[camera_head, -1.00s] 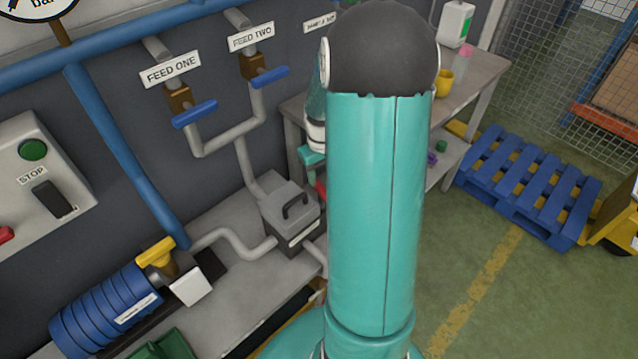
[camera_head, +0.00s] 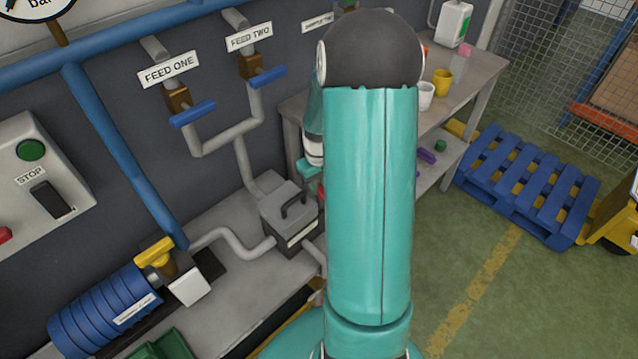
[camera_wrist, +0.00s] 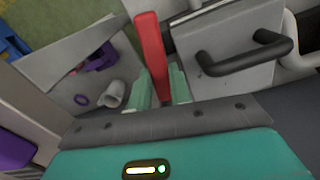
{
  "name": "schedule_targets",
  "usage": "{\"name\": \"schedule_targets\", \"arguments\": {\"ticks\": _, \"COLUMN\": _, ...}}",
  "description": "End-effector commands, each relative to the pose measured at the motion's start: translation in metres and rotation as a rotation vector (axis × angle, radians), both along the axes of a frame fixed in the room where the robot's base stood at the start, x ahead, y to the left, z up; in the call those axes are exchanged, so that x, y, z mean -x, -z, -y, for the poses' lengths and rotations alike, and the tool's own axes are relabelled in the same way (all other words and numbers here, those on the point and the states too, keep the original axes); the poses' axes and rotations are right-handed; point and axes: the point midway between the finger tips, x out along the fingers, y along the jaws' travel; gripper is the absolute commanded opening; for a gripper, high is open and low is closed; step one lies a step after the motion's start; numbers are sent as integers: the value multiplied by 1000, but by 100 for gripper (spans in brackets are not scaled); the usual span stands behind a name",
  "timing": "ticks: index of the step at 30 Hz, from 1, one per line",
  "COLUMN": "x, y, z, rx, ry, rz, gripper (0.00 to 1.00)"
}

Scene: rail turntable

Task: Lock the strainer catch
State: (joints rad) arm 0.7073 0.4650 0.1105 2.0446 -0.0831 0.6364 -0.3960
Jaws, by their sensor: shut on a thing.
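The strainer is a grey box (camera_head: 283,221) with a dark handle on its lid, on the bench in the head view. In the wrist view its lid (camera_wrist: 221,84) and dark handle (camera_wrist: 245,58) are on the right. The catch is a red lever (camera_wrist: 151,45) beside the lid; it points away from my fingers. My gripper (camera_wrist: 160,90) is shut on the red lever near its lower end, with a pale green finger on each side. The lever's base is hidden by the fingers. In the head view my arm hides most of the gripper and the catch.
Pipes join the strainer to a blue ribbed pump (camera_head: 100,312) with a yellow handle. Two blue valve handles, under FEED ONE (camera_head: 192,113) and FEED TWO (camera_head: 267,78), are on the wall pipes. A side table (camera_head: 468,75) holds cups and a bottle. A blue pallet (camera_head: 527,185) lies right.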

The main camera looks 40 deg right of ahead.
Motion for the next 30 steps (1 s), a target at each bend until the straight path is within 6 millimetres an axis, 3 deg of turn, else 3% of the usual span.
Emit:
{"name": "schedule_targets", "arguments": {"ticks": 11, "x": 0, "y": -1, "z": 1, "rx": 1, "ry": 106, "rz": 0, "gripper": 0}}
{"name": "schedule_targets", "arguments": {"ticks": 30, "x": 1, "y": -1, "z": 4, "rx": 1, "ry": 668, "rz": 1, "gripper": 0}}
